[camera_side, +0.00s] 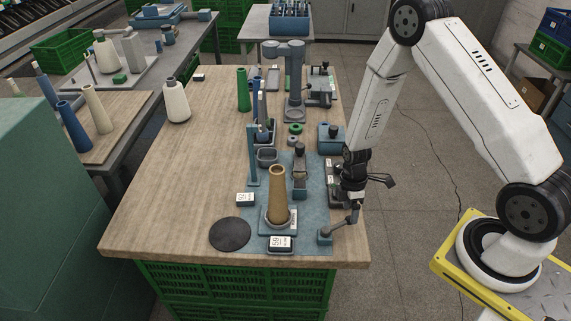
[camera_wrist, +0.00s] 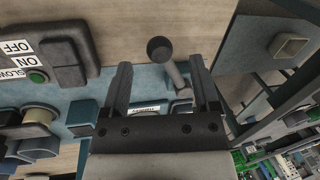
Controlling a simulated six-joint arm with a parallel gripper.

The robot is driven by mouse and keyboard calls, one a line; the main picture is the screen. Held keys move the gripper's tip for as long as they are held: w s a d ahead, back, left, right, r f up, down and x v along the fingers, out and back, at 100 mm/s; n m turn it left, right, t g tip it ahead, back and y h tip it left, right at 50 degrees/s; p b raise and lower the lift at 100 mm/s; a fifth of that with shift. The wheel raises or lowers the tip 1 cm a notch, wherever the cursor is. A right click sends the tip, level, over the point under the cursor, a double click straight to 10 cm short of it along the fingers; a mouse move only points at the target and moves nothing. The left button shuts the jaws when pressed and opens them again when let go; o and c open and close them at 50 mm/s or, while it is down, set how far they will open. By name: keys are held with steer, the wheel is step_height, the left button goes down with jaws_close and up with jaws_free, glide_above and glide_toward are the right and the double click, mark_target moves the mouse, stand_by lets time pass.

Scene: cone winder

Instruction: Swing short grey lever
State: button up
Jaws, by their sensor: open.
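The short grey lever (camera_wrist: 173,73) shows in the wrist view with a dark round knob (camera_wrist: 160,48). Its stem leans between the two fingers of my gripper (camera_wrist: 160,65), closer to the right finger. I cannot tell whether it touches that finger. In the side view, the lever (camera_side: 338,228) rises from a small blue base (camera_side: 325,238) at the front right of the blue plate, tilted to the right. My gripper (camera_side: 353,208) is just above its upper end, pointing down. The jaws are apart, and the lever's lower end is partly hidden in the wrist view.
A tan cone (camera_side: 277,190) stands left of the lever on the blue plate. A switch panel marked OFF, ON and SLOW (camera_wrist: 60,50), with a green button (camera_wrist: 37,77), is left of my fingers. A black disc (camera_side: 230,234) lies at front left. The table's left side is mostly clear.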

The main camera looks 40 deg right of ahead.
steer(key=shift+s+a+f, duration=0.1)
steer(key=shift+s+f, duration=0.05)
steer(key=shift+f, duration=0.55)
steer(key=shift+s+a+f, duration=0.1)
steer(key=shift+f, duration=0.6)
jaws_close()
stand_by(0.5)
